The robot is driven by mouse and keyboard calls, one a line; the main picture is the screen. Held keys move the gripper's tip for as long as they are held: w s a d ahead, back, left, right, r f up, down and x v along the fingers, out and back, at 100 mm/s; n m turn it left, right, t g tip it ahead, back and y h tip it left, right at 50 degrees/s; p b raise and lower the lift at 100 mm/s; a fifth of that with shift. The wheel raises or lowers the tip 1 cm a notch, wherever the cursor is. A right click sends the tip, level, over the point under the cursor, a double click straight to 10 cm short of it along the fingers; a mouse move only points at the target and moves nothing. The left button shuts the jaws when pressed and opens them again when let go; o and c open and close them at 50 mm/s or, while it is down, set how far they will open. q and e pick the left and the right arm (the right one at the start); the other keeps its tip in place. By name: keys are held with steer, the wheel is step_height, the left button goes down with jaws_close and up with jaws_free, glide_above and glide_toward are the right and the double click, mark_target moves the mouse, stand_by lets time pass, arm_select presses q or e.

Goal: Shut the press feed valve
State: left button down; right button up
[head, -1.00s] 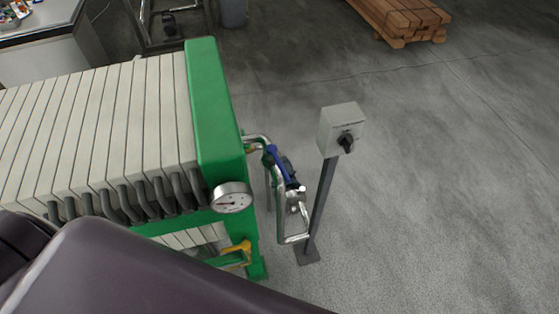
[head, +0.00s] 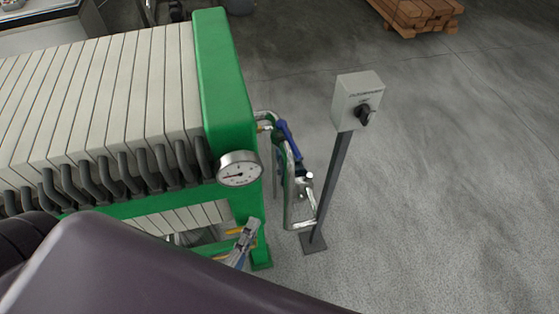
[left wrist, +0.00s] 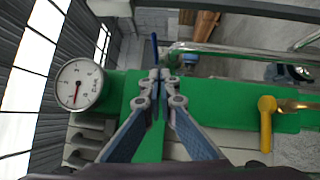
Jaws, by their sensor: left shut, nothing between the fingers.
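The green-framed filter press (head: 222,85) fills the left of the head view. A blue lever (head: 288,138) sits on the pipework at its right side. In the left wrist view a blue lever (left wrist: 154,48) stands in line with my fingertips, apparently beyond them. A yellow handle (left wrist: 266,125) shows to the right there, clear of my fingers. Neither view labels which handle is the feed valve. My left gripper (head: 253,225) is shut and empty, below the gauge; it also shows in the left wrist view (left wrist: 156,78). It partly covers the yellow parts. My right gripper is out of view.
A round gauge (head: 239,168) juts from the press front, close above my left gripper. A grey switch box (head: 357,98) stands on a post to the right of the pipes. Stacked timber (head: 418,14) lies at the back. The floor at right is clear.

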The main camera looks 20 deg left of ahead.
arm_select(q)
steer(key=w+r+p, duration=0.1)
steer(key=w+r, duration=0.1)
steer(key=w, duration=0.2)
steer(key=p, duration=0.4)
glide_toward(290, 141)
steer(key=w, duration=0.5)
steer(key=shift+w+d+n, duration=0.1)
steer(key=shift+w+n, duration=0.05)
steer(key=shift+n, duration=0.15)
steer(key=shift+f+y, duration=0.1)
steer(key=shift+y, duration=0.3)
